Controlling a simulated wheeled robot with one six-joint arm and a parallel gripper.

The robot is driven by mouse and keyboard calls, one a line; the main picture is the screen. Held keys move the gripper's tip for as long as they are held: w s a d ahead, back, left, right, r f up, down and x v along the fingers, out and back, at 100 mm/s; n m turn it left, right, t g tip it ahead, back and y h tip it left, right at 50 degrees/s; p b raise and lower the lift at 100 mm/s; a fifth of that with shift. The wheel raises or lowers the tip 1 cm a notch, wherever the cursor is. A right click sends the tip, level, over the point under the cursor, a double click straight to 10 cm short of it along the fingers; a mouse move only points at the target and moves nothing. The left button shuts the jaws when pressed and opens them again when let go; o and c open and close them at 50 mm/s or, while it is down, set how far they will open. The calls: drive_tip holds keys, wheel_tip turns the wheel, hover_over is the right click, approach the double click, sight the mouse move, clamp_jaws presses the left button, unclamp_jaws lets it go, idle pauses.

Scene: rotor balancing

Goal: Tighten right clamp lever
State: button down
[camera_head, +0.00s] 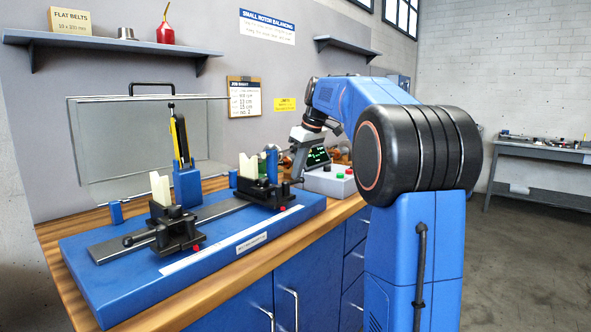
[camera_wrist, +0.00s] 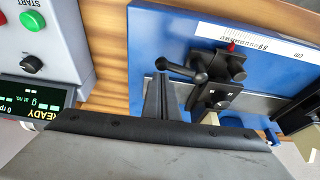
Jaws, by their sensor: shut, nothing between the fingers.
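The right clamp lever (camera_wrist: 182,70) is a black bar with rounded ends on the right black support (camera_wrist: 222,78). In the head view the right support (camera_head: 262,193) stands on the rail of the blue base, with a cream V-block (camera_head: 247,167) on top. My gripper (camera_wrist: 160,78) is shut and empty. Its fingertips lie close beside the lever's free end in the wrist view; I cannot tell whether they touch. In the head view the fingers are too small and dark to make out clearly.
The left support (camera_head: 177,232) with its V-block (camera_head: 160,188) stands farther left on the blue base (camera_head: 120,295). A display unit with green and red buttons (camera_head: 330,181) stands right of the base. A blue post with a yellow-handled tool (camera_head: 181,140) stands behind.

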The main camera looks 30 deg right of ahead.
drive_tip(key=shift+s+d+m, duration=0.15)
drive_tip(key=shift+s+m, duration=0.2)
drive_tip(key=shift+m, duration=0.25)
drive_tip(key=shift+s+m+h, duration=0.6)
drive_tip(key=shift+m, duration=0.5)
drive_tip(key=s+m, duration=0.1)
drive_tip(key=m, duration=0.1)
drive_tip(key=s+m+h, duration=0.1)
drive_tip(key=m, duration=0.1)
drive_tip(key=shift+s+m+h, duration=0.25)
drive_tip(key=shift+m+h, duration=0.05)
drive_tip(key=m, duration=0.1)
drive_tip(key=s+m, duration=0.1)
drive_tip(key=shift+s+a+m+h, duration=0.2)
drive_tip(key=shift+a+m+h, duration=0.1)
drive_tip(key=shift+a+h, duration=0.1)
drive_tip(key=m, duration=0.1)
drive_tip(key=s+a+m+g, duration=0.1)
drive_tip(key=m, duration=0.1)
drive_tip(key=shift+s+h, duration=0.1)
drive_tip(key=shift+h, duration=0.3)
drive_tip(key=shift+s+a, duration=0.5)
